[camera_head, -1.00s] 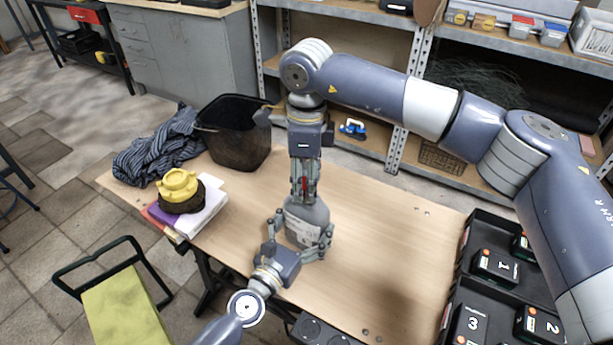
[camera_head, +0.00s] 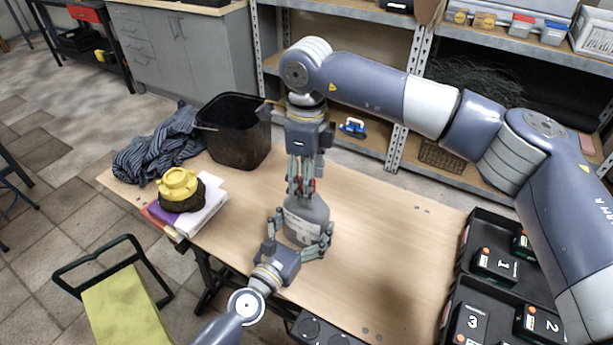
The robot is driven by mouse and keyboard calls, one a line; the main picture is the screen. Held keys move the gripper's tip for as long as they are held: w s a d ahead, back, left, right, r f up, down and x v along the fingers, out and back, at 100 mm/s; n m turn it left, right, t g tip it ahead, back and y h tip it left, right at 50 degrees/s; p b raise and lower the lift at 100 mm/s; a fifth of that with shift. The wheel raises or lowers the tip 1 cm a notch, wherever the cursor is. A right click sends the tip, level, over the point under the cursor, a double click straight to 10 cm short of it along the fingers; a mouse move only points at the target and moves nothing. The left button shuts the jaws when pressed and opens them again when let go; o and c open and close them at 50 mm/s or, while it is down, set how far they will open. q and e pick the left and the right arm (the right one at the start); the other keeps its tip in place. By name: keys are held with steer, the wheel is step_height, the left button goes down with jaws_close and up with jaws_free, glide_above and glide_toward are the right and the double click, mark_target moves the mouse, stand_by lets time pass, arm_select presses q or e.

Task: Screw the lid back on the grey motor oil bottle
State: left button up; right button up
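The grey motor oil bottle (camera_head: 304,213) stands upright on the wooden workbench (camera_head: 375,235). My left gripper (camera_head: 301,236) comes in from the front with its fingers on both sides of the bottle's lower body, shut on it. My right gripper (camera_head: 304,188) points straight down over the bottle's top. A small red lid (camera_head: 313,184) shows between its fingers, at the bottle's neck, and they appear closed around it. The fingers hide most of the lid and the neck, so I cannot tell how the lid sits on the thread.
A black bin (camera_head: 232,140) and a striped cloth (camera_head: 158,147) are at the bench's far left. A yellow object (camera_head: 180,184) sits on a dark piece on books (camera_head: 205,214). A black tray with numbered boxes (camera_head: 460,285) is at the right. The bench between is clear.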

step_height(320, 180, up, 12)
stand_by(0.6)
arm_select(q)
steer(key=o, duration=2)
steer(key=shift+c, duration=0.2)
steer(key=v, duration=1.2)
